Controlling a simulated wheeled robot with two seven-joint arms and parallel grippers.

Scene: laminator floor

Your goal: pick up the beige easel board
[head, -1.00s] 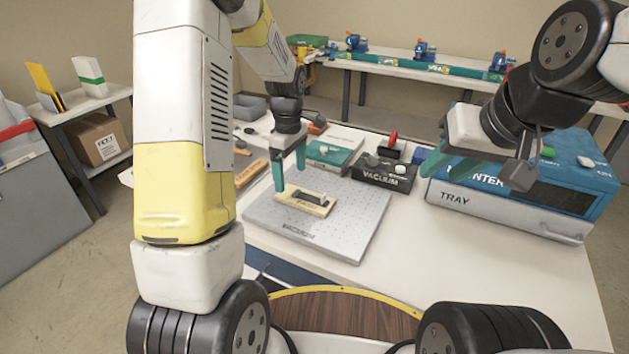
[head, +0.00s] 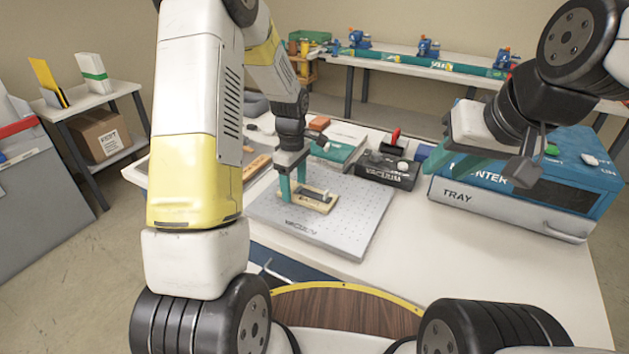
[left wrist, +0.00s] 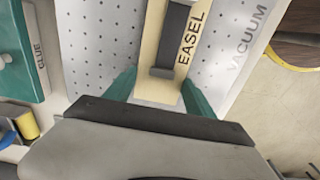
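The beige easel board (head: 317,206), a small plate with a dark raised bar, lies flat on the grey perforated vacuum plate (head: 355,222). The left wrist view shows its "EASEL" lettering and its near end (left wrist: 165,88). My left gripper (head: 293,191) is low at the board's far-left end. In the left wrist view its green fingers (left wrist: 158,84) stand on either side of that end, close to the edges; contact is not clear. My right gripper (head: 452,167) is raised above the table near the blue printer, with its fingers apart and nothing between them.
The black vacuum box (head: 386,170) and the green glue box (head: 338,150) stand behind the plate. The blue printer (head: 535,195) with its tray stands at the right. The table front right of the plate is clear. A back bench (head: 400,66) holds several blue devices.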

